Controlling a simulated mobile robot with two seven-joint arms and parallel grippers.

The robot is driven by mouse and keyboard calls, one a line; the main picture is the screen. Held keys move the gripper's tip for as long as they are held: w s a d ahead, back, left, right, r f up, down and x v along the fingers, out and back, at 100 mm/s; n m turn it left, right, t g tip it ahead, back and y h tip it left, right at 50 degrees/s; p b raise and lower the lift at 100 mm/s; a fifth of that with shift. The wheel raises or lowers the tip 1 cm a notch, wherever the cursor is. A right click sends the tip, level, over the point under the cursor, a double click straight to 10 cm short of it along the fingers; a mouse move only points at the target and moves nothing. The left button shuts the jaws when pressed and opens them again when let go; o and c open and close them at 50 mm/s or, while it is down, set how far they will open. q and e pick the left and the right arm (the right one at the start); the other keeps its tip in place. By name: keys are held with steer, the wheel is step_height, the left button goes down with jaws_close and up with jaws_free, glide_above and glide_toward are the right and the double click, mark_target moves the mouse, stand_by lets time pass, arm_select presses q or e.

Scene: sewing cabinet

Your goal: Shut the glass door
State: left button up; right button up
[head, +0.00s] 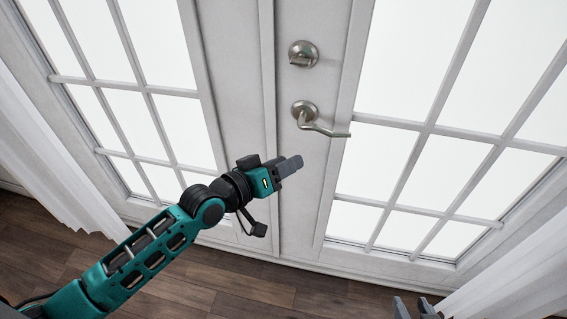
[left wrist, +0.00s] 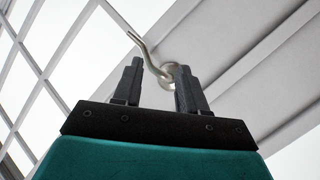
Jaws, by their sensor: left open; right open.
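The white glass door (head: 330,60) has panes on its right part and a metal lever handle (head: 322,129) on its stile. My left gripper (head: 290,166) is in front of the stile, below the handle, with its jaws open. In the left wrist view the open fingers (left wrist: 159,75) have a clear gap, and the lever and its round base (left wrist: 170,70) show beyond them. I see nothing held. I cannot tell whether the fingers touch the door, or whether the door is fully flush with its neighbour. My right gripper (head: 414,308) shows only its open fingertips at the bottom edge.
A round lock knob (head: 303,54) sits above the handle. A second glazed panel (head: 160,110) stands to the left. White curtains hang at the left (head: 50,160) and right (head: 520,270). The wooden floor (head: 250,285) looks clear in front of the door.

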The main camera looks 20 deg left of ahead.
arm_select(q)
steer(key=s+a+f+m+g+y, duration=0.1)
steer(key=s+a+f+m+y, duration=0.1)
steer(key=s+f, duration=0.5)
steer(key=s+a+f+m+g+y, duration=0.1)
steer(key=s+a+f+m+y, duration=0.1)
steer(key=s+f, duration=0.5)
steer(key=s+y, duration=0.1)
steer(key=s, duration=0.2)
steer(key=shift+a+g, duration=0.2)
steer(key=shift+g, duration=0.1)
steer(key=shift+r, duration=0.1)
stand_by(1.1)
